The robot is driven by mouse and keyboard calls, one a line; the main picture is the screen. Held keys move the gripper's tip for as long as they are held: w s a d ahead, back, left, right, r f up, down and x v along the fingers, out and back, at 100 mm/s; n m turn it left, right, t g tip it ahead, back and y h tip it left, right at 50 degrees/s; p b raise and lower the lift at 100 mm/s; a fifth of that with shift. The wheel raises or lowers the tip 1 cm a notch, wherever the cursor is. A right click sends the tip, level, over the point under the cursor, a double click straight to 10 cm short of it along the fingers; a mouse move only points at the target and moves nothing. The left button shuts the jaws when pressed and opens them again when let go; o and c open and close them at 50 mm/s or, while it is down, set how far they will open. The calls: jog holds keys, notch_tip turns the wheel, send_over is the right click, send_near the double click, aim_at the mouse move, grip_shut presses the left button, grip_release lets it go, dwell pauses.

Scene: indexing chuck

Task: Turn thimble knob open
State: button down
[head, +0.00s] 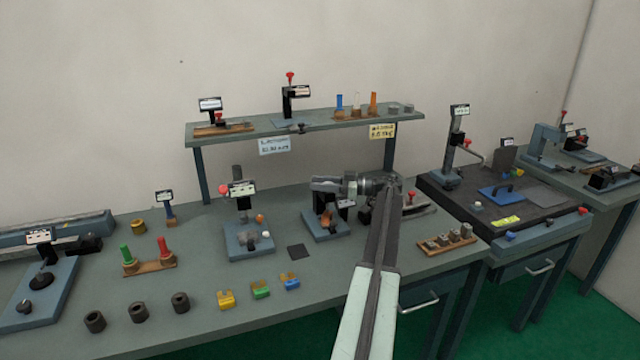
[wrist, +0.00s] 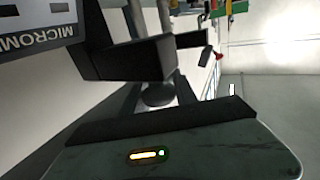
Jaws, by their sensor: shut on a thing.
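The micrometer stand has a blue-grey base (head: 325,226) on the bench, below my gripper (head: 322,184) in the head view. My arm reaches up from the lower right and hides part of the stand's upper end. In the wrist view a sign (wrist: 38,25) reading "MICROM" is cut off at the left edge. A grey round knob (wrist: 158,93) shows between the dark fingers of my gripper (wrist: 157,100), below a black block (wrist: 125,60). My gripper is shut on this thimble knob. The knob's markings and how far it is turned cannot be seen.
A similar blue-based stand (head: 249,240) is close on the left. A small dark square (head: 299,252) and colored clips (head: 261,289) lie in front. A wooden block with metal pieces (head: 446,240) is at right. A raised shelf (head: 300,128) runs behind.

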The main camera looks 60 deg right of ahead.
jog(key=shift+a+n+g+y, duration=0.25)
jog(key=shift+n+g+y, duration=0.85)
jog(key=shift+y, duration=0.5)
jog(key=shift+a, duration=0.1)
jog(key=c, duration=1)
grip_release()
jog(key=shift+c, duration=0.2)
jog(key=shift+s, duration=0.15)
jog(key=v, duration=0.7)
jog(key=shift+s+d, duration=0.15)
jog(key=shift+d, duration=0.15)
